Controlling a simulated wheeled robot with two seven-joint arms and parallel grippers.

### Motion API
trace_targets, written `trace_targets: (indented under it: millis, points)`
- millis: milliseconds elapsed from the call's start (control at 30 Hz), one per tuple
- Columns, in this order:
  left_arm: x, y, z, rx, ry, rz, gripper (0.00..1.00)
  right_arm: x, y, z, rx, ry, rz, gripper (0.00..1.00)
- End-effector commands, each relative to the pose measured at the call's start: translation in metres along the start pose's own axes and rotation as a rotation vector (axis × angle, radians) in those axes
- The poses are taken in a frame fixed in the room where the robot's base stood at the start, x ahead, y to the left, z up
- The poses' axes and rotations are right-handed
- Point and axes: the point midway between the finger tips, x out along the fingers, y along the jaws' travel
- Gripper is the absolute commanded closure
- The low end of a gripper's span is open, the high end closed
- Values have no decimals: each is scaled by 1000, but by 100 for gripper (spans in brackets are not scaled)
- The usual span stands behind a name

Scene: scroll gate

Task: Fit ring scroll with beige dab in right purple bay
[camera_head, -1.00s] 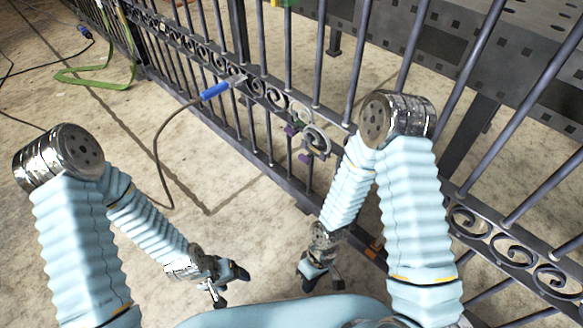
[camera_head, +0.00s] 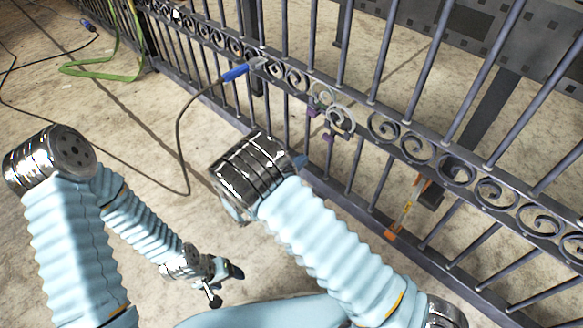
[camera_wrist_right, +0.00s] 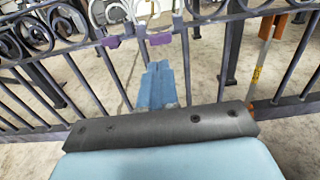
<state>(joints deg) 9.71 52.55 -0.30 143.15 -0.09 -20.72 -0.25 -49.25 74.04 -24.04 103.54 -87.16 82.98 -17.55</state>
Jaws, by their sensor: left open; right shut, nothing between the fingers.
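Pale scrolls (camera_head: 340,120) sit in the gate's scroll band, near small purple pieces (camera_head: 329,137). In the right wrist view a pale scroll (camera_wrist_right: 108,12) shows at the top, with a left purple piece (camera_wrist_right: 111,42) and a right purple piece (camera_wrist_right: 159,38) below the band. I cannot make out a beige dab. My right gripper (camera_wrist_right: 157,85) is shut and empty, pointing at the gate below the purple pieces; its blue tip shows in the head view (camera_head: 300,160). My left gripper (camera_head: 226,284) is open and empty, low over the floor.
The dark barred gate (camera_head: 455,168) runs diagonally across the view. A blue-handled tool (camera_head: 236,73) with a dark cable is at the gate left of the scrolls. A green strap (camera_head: 90,70) lies on the floor. An orange-tipped post (camera_head: 405,215) stands beside the gate.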

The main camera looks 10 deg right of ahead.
Motion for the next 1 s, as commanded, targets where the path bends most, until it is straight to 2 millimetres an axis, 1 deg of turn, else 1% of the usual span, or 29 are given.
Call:
trace_targets:
  millis: [33,200,300,400,567,900,1000]
  points:
    - [0,0,0,0,0,0,32,12,-1,0,1,1,-4,100]
    - [0,0,0,0,0,0,32,47,-1,0,1,1,-4,100]
    - [0,0,0,0,0,0,32,63,-1,-1,1,3,-3,100]
    - [0,0,0,0,0,0,32,75,-1,0,1,2,-3,100]
    - [0,0,0,0,0,0,32,85,0,-1,1,2,-2,100]
    - [0,0,0,0,0,0,32,86,0,-1,1,3,-1,100]
    - [1,0,0,0,0,0,32,91,0,-2,1,3,-2,100]
